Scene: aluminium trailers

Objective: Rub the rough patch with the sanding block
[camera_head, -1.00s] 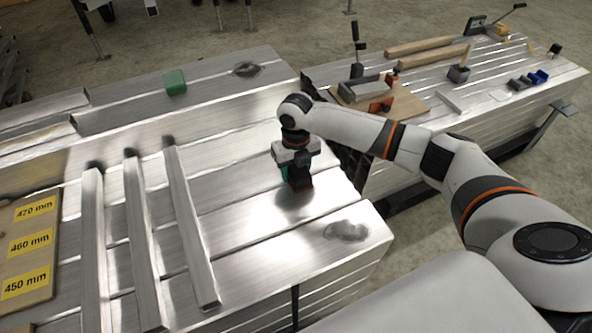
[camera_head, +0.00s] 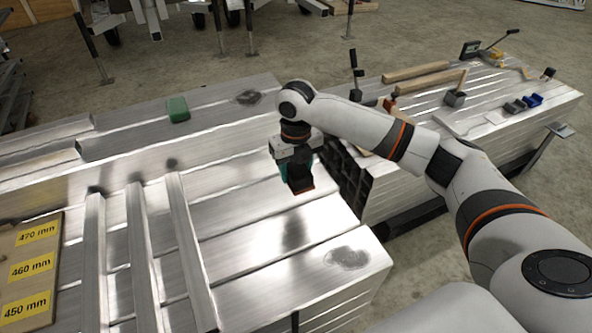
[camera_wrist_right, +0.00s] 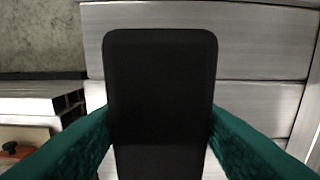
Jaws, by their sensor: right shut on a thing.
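My right gripper (camera_head: 296,172) is shut on a dark block with a reddish-brown underside, which looks like the sanding block (camera_head: 300,185). It holds the block above the aluminium stack, apart from the surface, with a shadow below. In the right wrist view the sanding block (camera_wrist_right: 160,100) is black and sits between two teal fingers. A dull grey rough patch (camera_head: 347,258) lies on the near right end of the stack, below and right of the gripper in the head view. Another dark patch (camera_head: 248,97) is on the far beam. My left gripper is out of view.
A green block (camera_head: 178,109) lies on the far beam. Three loose bars (camera_head: 190,240) lie on the stack at left, beside a board with yellow labels (camera_head: 30,265). The surface around the near patch is clear.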

